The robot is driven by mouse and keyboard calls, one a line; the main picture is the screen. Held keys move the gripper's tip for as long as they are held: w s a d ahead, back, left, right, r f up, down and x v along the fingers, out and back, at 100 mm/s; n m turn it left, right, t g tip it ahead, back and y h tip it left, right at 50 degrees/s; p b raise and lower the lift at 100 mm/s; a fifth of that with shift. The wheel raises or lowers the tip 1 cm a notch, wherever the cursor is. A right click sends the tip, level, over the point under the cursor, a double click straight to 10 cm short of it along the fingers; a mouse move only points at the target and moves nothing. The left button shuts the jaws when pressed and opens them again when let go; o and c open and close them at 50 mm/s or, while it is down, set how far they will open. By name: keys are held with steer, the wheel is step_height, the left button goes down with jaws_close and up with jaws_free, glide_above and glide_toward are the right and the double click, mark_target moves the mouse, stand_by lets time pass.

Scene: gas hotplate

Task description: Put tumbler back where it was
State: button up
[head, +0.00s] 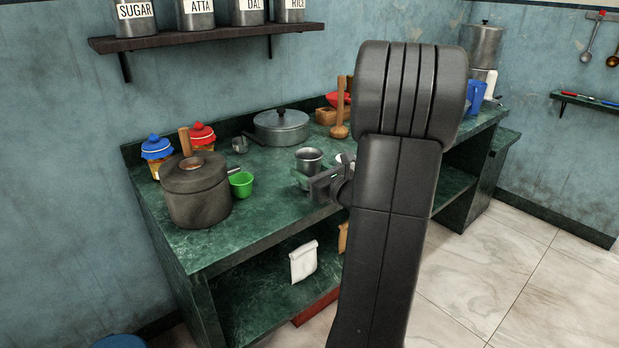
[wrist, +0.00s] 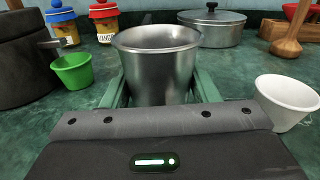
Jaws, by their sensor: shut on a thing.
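The steel tumbler (head: 309,158) is a shiny, flared metal cup. In the wrist view the tumbler (wrist: 157,70) stands upright between the green fingers of my gripper (wrist: 158,92), which is shut on it. In the head view my gripper (head: 308,178) is over the front part of the green counter, partly hidden by my arm. The tumbler's base is hidden, so I cannot tell whether it touches the counter.
A green cup (wrist: 73,72) and dark pot (head: 195,190) stand left. A white cup (wrist: 286,102) is close on the right. A lidded pan (head: 281,127), a wooden masher (head: 340,112) and jars (head: 157,150) stand behind. Green counter (head: 262,185) is bare left of my gripper.

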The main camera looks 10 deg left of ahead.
steer(key=shift+f, duration=0.45)
steer(key=shift+f, duration=0.1)
steer(key=shift+f, duration=0.15)
steer(key=o, duration=1)
steer(key=shift+r, duration=0.2)
steer(key=shift+s+d, duration=0.2)
steer(key=shift+d, duration=0.1)
steer(key=p+v, duration=0.1)
steer(key=v, duration=1)
steer(key=shift+s, duration=0.2)
